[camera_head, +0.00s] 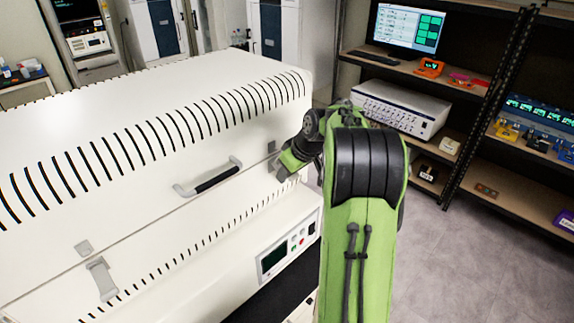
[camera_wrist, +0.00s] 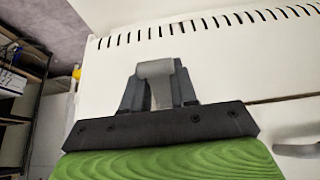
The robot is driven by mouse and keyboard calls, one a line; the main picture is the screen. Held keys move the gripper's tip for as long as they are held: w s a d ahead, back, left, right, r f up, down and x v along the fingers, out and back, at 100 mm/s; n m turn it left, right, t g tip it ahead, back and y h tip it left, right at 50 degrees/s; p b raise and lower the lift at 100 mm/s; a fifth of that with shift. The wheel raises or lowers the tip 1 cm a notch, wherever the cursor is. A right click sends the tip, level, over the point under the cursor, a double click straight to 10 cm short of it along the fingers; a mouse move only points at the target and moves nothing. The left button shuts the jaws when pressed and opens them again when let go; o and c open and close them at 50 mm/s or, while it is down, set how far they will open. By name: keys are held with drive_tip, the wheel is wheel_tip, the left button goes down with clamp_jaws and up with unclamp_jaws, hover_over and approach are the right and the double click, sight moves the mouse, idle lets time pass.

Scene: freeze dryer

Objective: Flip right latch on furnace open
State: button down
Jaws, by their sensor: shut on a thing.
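The furnace (camera_head: 150,110) is a large white slotted box, with its lid down over the body. My gripper (camera_head: 281,172) is at its front right, against the front face. In the wrist view the right latch (camera_wrist: 155,70), a grey curved piece, sits between the two dark fingers of my gripper (camera_wrist: 158,92), which are shut on it. In the head view my gripper and arm mostly hide this latch; a small grey plate (camera_head: 272,146) shows just above it.
A dark-gripped handle (camera_head: 212,179) sticks out of the lid front, left of my gripper. A control panel (camera_head: 288,246) is below. Shelves (camera_head: 470,110) with a monitor (camera_head: 408,28) and instruments stand at the right. The grey floor (camera_head: 470,255) before them is clear.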

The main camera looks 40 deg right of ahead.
drive_tip(key=shift+s+f+g, duration=0.3)
drive_tip(key=c, duration=1)
unclamp_jaws()
drive_tip(key=shift+o, duration=1.2)
drive_tip(key=shift+d+r, duration=0.1)
drive_tip(key=shift+r, duration=0.45)
drive_tip(key=p+v, duration=0.3)
drive_tip(key=v, duration=1.2)
drive_tip(key=shift+s, duration=0.35)
